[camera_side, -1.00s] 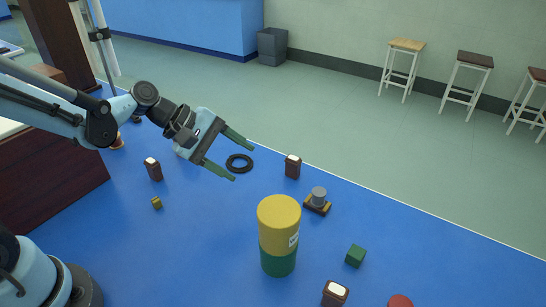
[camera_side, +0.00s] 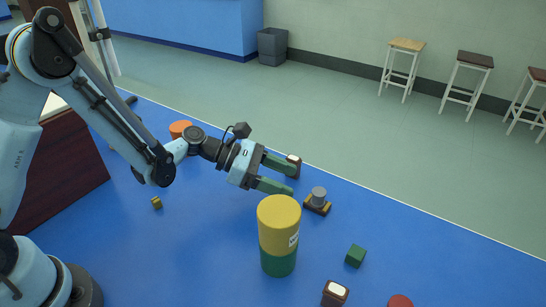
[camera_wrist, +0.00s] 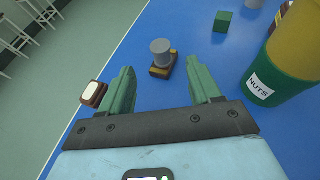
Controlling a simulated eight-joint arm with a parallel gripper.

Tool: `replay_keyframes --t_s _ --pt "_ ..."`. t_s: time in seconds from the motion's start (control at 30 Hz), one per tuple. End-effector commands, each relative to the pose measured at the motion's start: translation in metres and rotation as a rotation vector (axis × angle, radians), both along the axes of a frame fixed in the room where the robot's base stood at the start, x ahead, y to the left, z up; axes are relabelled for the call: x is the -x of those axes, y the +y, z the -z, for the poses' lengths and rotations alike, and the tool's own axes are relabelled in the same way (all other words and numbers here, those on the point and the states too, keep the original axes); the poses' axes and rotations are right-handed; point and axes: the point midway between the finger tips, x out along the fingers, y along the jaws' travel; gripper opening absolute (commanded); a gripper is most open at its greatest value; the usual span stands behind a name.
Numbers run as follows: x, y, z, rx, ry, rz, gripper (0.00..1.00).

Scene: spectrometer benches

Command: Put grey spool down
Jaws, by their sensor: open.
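The grey spool (camera_side: 319,193) stands upright on a small dark and yellow base (camera_side: 317,206) on the blue table. In the wrist view the spool (camera_wrist: 161,50) and its base (camera_wrist: 163,69) lie ahead of my fingers, roughly between their lines. My gripper (camera_side: 294,178) is open and empty, to the left of the spool in the side view and apart from it. Its two green fingers show in the wrist view (camera_wrist: 164,88) with bare blue table between them.
A tall yellow and green canister (camera_side: 279,236), labelled NUTS, stands close to my gripper. A brown block with a white top (camera_side: 294,165) is beside one finger. A green cube (camera_side: 355,255) and a red disc (camera_side: 400,301) lie nearer the front. Table left of the canister is mostly clear.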

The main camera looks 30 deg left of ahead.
Motion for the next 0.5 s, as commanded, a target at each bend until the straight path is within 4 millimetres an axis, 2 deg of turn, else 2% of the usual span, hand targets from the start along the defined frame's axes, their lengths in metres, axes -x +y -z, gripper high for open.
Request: replay_keyframes --t_s 0.23,0.5 --pt "-0.007 -0.016 0.006 0.000 0.000 0.001 0.63" --pt "-0.021 -0.049 0.017 -0.002 -0.001 0.003 0.63"
